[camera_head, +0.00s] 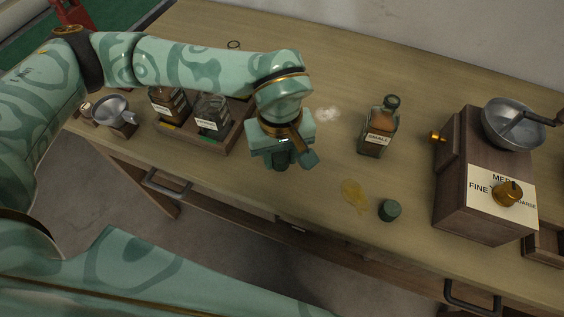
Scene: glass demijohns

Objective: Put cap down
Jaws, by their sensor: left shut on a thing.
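My left gripper (283,163) hangs fingers-down over the front part of the table, left of the bottle. It is shut on a small dark green thing (279,157), which looks like a cap and is mostly hidden by the fingers. Another dark green cap (390,210) sits on the table near the front edge, apart from the gripper. A glass bottle (379,134) with a brown filling and a label stands upright to the right of the gripper. My right gripper is not in view.
A wooden tray (239,132) with labelled bottles stands left, beside a metal bowl (111,109) on a stand. A wooden grinder (477,195) with a metal hopper stands right. The back middle is mostly clear.

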